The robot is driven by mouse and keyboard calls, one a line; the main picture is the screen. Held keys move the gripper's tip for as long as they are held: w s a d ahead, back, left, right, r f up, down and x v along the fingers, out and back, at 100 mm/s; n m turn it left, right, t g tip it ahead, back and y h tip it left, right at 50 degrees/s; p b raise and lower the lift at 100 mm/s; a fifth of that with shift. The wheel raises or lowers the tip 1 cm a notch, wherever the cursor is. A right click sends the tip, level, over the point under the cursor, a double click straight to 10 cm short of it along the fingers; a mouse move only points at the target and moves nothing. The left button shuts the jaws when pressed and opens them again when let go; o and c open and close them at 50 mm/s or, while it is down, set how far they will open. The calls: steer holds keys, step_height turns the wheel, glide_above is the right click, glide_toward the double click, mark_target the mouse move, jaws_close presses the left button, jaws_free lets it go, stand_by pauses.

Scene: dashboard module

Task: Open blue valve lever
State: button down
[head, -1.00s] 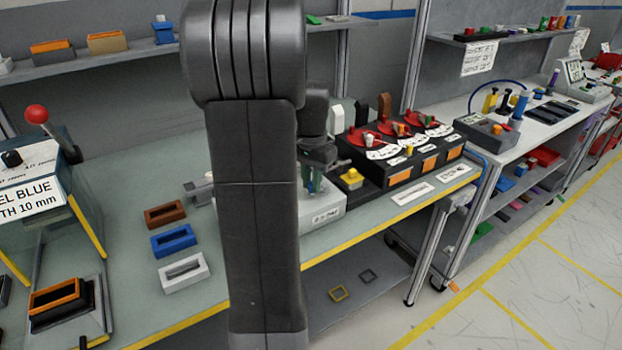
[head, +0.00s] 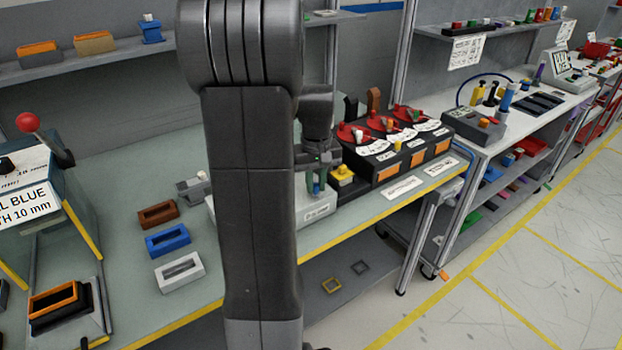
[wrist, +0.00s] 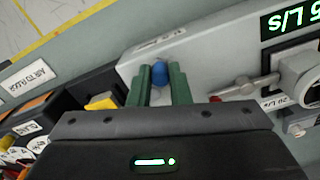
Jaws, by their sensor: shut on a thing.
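The blue valve lever shows as a rounded blue tip (wrist: 160,72) between the green fingers of my gripper (wrist: 159,88) in the wrist view. My gripper is shut on it; the fingers hide the rest of the lever. The lever belongs to a light grey valve box (wrist: 200,50) with a green-lit display reading "5 L/s" (wrist: 288,20), upside down in this view. In the head view my gripper (head: 317,182) is at this box (head: 317,213) on the bench, partly hidden behind my arm.
A grey lever with a red tip (wrist: 235,90) lies close to the right of my fingers in the wrist view. A yellow button (head: 343,171) and a black panel with red dials (head: 385,160) stand right of the box. Coloured frames (head: 168,240) lie left of my arm.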

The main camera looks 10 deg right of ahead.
steer(key=n, duration=0.1)
steer(key=d+n, duration=0.1)
steer(key=n, duration=0.2)
steer(key=shift+d+p, duration=0.35)
steer(key=shift+p, duration=0.05)
steer(key=shift+w+d+n, duration=0.1)
steer(key=shift+d+n, duration=0.15)
steer(key=shift+n, duration=0.55)
steer(key=shift+d+n, duration=0.25)
steer(key=shift+n, duration=0.55)
steer(key=c, duration=1.3)
jaws_free()
steer(key=shift+c, duration=0.2)
step_height(320, 180, up, 14)
